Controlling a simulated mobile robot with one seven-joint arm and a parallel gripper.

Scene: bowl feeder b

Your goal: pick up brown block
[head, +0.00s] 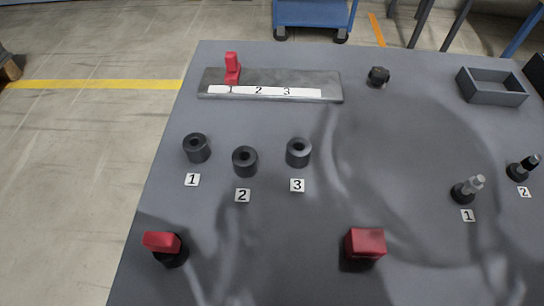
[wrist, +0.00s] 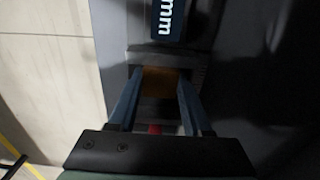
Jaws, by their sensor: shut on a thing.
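In the wrist view my gripper (wrist: 159,84) shows with its two dark blue fingers on either side of a brown block (wrist: 159,77). The fingers are shut on the brown block. The view is dark, so the lower part of the block is hard to make out. A small red thing shows below it between the fingers. Neither my gripper nor the brown block can be made out in the head view.
A dark part lettered "mm" (wrist: 168,18) lies just beyond the fingertips. The table holds a grey plate (head: 325,94) with a red piece (head: 232,68), several dark cylinders, a red cube (head: 366,242), another red-topped piece (head: 162,242) and an open tray (head: 492,97).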

